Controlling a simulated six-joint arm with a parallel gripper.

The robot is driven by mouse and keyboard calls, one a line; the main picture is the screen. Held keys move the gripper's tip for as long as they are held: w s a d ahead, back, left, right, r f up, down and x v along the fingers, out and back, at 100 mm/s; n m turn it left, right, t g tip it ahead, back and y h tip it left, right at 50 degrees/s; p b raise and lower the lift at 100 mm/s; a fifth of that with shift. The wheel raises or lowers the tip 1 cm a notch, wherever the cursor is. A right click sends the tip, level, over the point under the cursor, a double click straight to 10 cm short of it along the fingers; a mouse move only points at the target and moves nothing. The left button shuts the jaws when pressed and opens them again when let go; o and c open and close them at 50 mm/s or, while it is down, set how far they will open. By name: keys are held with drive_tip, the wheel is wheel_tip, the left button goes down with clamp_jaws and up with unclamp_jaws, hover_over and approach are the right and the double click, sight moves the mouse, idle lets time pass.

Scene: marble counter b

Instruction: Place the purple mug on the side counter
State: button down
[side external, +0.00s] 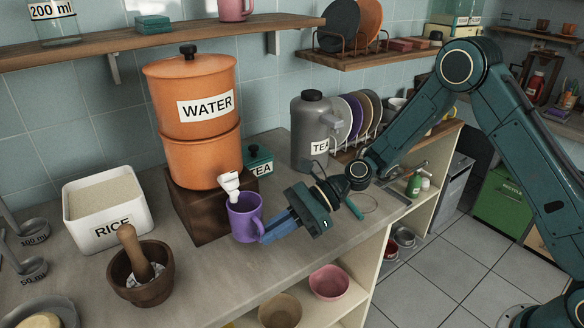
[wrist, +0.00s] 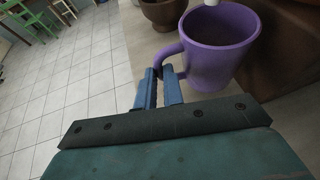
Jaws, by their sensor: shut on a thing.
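The purple mug (side external: 244,216) stands upright under the white tap (side external: 229,184) of the orange water dispenser (side external: 193,117), in front of its dark wooden stand. My gripper (side external: 268,231) reaches in from the right, level with the mug. In the wrist view, the blue fingers of my gripper (wrist: 162,76) are shut on the handle of the purple mug (wrist: 222,52). The inside of the mug looks empty in the wrist view. Whether its base touches the counter is hard to tell.
A wooden mortar with pestle (side external: 140,272) and a white rice bin (side external: 106,209) stand to the left. A grey tea canister (side external: 311,135) and a plate rack stand behind right. The counter's front edge (side external: 343,253) is close to my gripper, with open shelves below.

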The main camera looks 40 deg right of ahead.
drive_tip(key=shift+w+a, duration=0.1)
drive_tip(key=shift+a, duration=0.4)
drive_tip(key=shift+w+a, duration=0.1)
drive_tip(key=shift+a, duration=0.45)
drive_tip(key=shift+f, duration=1.7)
drive_tip(key=shift+f, duration=0.15)
drive_tip(key=c, duration=1.5)
unclamp_jaws()
